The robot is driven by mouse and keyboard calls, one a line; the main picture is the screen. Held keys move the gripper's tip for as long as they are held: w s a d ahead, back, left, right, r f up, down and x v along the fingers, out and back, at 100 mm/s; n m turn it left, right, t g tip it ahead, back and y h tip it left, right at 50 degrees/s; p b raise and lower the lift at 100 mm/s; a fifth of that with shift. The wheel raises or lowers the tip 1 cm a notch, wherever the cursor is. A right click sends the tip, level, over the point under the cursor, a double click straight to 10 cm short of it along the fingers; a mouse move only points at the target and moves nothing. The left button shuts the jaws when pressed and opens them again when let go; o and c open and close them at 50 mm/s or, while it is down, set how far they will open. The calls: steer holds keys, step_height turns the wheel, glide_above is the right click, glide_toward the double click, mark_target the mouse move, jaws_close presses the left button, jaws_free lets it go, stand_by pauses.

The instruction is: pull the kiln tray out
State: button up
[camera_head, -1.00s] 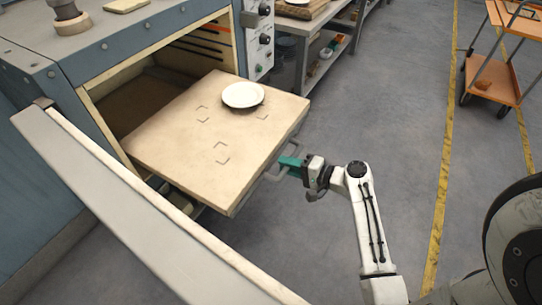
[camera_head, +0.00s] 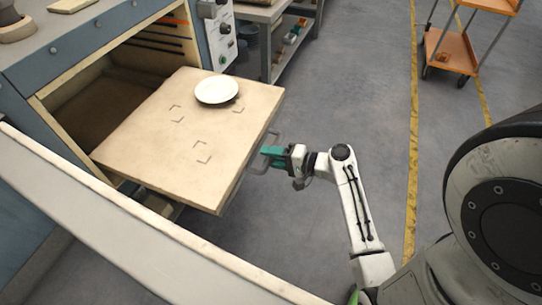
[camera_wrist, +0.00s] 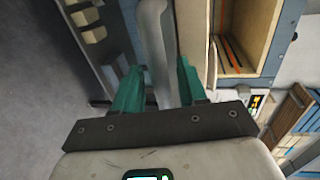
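The kiln tray (camera_head: 150,140) is a flat beige slab sticking far out of the kiln opening, with a metal handle (camera_head: 268,152) on its front edge. A round white plate (camera_head: 216,90) lies on it near the far right side. My gripper (camera_head: 268,154) has green fingers and is at the handle. In the wrist view its two fingers (camera_wrist: 158,88) stand either side of the grey handle bar (camera_wrist: 157,45), closed close around it. The exact contact faces are hard to see.
The open kiln door (camera_head: 110,215) crosses the lower left, near the tray's left side. A control box (camera_head: 222,35) stands right of the opening. A shelf (camera_head: 275,55) and an orange cart (camera_head: 452,58) are farther back. The floor (camera_head: 340,100) right of the tray is clear.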

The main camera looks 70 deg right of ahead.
steer(key=v, duration=1)
steer(key=shift+s+b, duration=0.3)
steer(key=shift+s, duration=0.1)
steer(key=w+a+f+n+g+y, duration=0.2)
steer(key=a+f+n+g, duration=0.15)
steer(key=a, duration=0.25)
steer(key=w+a+f+n+g+y, duration=0.1)
steer(key=a+f+n+g+y, duration=0.1)
steer(key=a+n+g, duration=0.3)
steer(key=s+a+r+n+g+h+p, duration=0.1)
steer(key=s+a+n+g+h, duration=0.3)
steer(key=a+n, duration=0.5)
steer(key=shift+a+r+g+h, duration=0.2)
steer(key=shift+a+g+h, duration=0.2)
steer(key=shift+g, duration=0.65)
